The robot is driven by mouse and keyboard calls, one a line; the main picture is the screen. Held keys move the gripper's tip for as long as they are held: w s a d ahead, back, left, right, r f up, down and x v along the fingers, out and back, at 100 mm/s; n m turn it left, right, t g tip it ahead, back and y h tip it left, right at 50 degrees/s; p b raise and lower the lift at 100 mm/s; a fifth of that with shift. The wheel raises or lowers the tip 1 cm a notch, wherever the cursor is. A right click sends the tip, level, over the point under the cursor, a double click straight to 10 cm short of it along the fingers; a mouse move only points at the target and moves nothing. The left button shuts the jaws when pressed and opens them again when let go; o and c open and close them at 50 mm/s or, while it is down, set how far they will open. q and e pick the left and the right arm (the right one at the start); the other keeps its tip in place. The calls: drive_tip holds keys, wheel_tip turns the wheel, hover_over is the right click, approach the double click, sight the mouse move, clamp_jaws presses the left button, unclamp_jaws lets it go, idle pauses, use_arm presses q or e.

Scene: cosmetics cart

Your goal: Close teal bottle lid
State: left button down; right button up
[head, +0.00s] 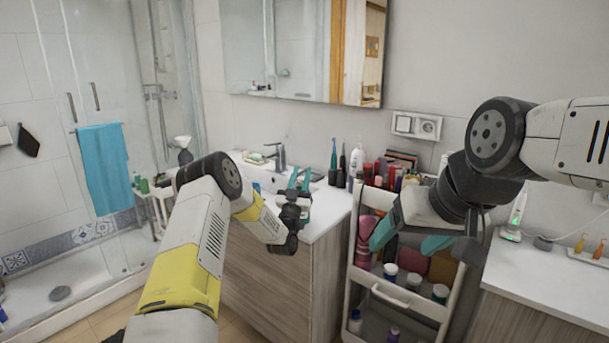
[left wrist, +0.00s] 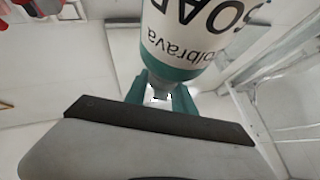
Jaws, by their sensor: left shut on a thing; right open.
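A white and teal bottle (left wrist: 195,38) with dark lettering, upside down in the picture, fills the top of the left wrist view. Its teal end narrows toward the teal fingers of my left gripper (left wrist: 160,98), which are shut on it at that narrow end. Whether the lid is open or closed cannot be made out. In the head view my left gripper (head: 300,180) is over the front of the sink counter, and I cannot clearly pick out the bottle there. My right gripper (head: 410,240) is open and empty, in front of the cart.
A white cart (head: 395,297) packed with bottles and jars stands right of the sink counter (head: 325,212). Bottles, including a white pump bottle (head: 357,158), stand near the wall. A second white counter (head: 540,278) is at far right. A blue towel (head: 103,168) hangs at left.

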sight(299, 182)
use_arm(q)
drive_tip(key=shift+f, duration=0.2)
idle(0.3)
drive_tip(key=c, duration=1.1)
unclamp_jaws()
drive_tip(key=shift+r, duration=0.1)
drive_tip(key=shift+s, duration=0.1)
drive_tip(key=v, duration=0.7)
drive_tip(key=shift+s+a+f, duration=0.1)
drive_tip(key=shift+s+f, duration=0.1)
drive_tip(key=shift+f, duration=0.2)
